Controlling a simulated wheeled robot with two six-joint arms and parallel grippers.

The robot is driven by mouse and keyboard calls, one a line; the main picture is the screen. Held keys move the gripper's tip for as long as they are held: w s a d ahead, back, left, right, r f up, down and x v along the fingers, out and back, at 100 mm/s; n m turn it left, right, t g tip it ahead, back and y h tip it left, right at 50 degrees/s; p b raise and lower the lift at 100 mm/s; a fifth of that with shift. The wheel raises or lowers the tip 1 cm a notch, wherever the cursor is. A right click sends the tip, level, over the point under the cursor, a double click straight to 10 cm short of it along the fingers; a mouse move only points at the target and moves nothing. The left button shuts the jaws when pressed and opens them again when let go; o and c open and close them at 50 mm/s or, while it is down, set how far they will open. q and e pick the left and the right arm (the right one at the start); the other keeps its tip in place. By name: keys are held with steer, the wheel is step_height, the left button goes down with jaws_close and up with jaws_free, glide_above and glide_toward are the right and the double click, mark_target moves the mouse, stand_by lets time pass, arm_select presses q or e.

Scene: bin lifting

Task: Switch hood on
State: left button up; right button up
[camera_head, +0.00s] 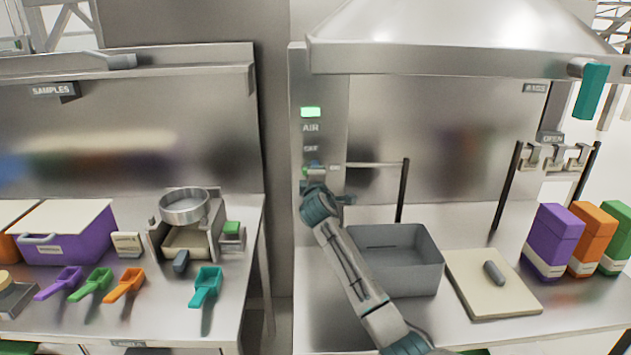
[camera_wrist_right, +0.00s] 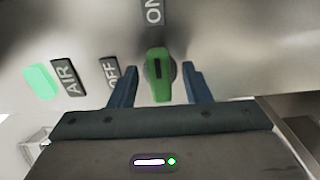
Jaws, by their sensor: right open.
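The steel hood (camera_head: 460,58) spans the top right of the head view. Its control panel is on the steel post at its left, with a lit green lamp (camera_head: 311,112) above an AIR label (camera_head: 310,128). My right gripper (camera_head: 318,172) is at the panel below the labels and partly hides the switch. In the right wrist view the green knob (camera_wrist_right: 160,78) stands between the open fingers of my right gripper (camera_wrist_right: 158,69), with gaps on both sides. The knob's dark-marked end points toward the ON label (camera_wrist_right: 154,10). The OFF label (camera_wrist_right: 109,72) is to its left. My left gripper is out of view.
A grey bin (camera_head: 408,285) and a cutting board (camera_head: 480,300) sit below on the right counter. A rail (camera_head: 370,164) runs right of the panel to a black post. Purple, orange and green boxes stand far right. Colored scoops lie on the left counter.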

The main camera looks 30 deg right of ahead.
steer(key=b+v, duration=0.2)
steer(key=v, duration=0.8)
steer(key=shift+s, duration=0.25)
steer(key=shift+a, duration=0.1)
